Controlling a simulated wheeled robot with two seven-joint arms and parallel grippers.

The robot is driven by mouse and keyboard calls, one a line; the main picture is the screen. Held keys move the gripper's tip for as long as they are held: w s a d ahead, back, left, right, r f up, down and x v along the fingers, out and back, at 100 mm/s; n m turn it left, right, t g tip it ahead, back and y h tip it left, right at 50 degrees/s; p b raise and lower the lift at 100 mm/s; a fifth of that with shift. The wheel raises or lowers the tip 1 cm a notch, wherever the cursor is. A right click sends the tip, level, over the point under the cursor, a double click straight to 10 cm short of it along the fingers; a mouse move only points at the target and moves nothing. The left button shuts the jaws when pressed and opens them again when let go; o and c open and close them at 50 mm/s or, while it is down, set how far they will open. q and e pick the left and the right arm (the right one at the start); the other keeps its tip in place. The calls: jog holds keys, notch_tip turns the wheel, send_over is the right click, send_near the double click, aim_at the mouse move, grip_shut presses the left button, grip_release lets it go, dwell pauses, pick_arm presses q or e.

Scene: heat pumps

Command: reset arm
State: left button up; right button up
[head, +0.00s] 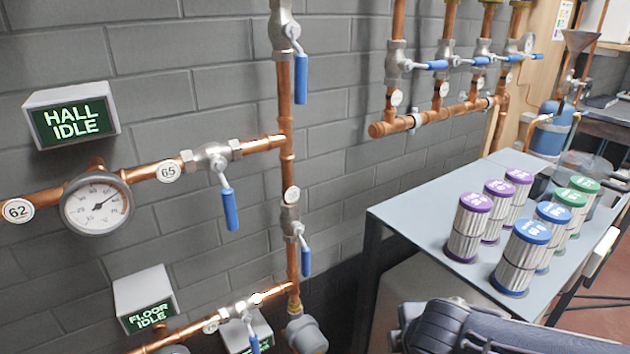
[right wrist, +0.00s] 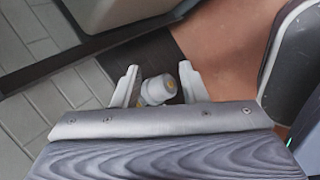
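My right gripper (right wrist: 160,82) shows in the right wrist view with its two pale fingers apart, so it is open. A small whitish cylindrical thing with a yellowish mark (right wrist: 157,89) shows between the fingers, seemingly beyond them; I cannot tell what it is. Gaps show on both sides of it. In the head view a dark ribbed link of my arm (head: 490,330) crosses the bottom right, in front of the table. The fingers are out of that view. My left gripper is not in view.
A grey table (head: 415,215) holds several filter canisters with purple, blue (head: 523,255) and green lids. Copper pipes with blue-handled valves (head: 230,208), a gauge (head: 97,203) and the HALL IDLE sign (head: 73,117) are on the grey block wall. A blue tank (head: 550,130) stands at the back right.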

jog(key=s+d+r+m+y, duration=0.1)
jog(key=s+d+m+y, duration=0.1)
jog(key=s+m, duration=0.65)
jog(key=s+d+r+m+y, duration=0.1)
jog(key=s+d+m+y, duration=0.15)
jog(key=s+m, duration=0.6)
notch_tip(320, 180, up, 28)
jog(key=w+m+p, duration=0.2)
jog(key=p, duration=2.5)
jog(key=shift+w+f+g, duration=0.15)
jog(key=shift+f+g, duration=0.05)
jog(key=shift+g, duration=0.1)
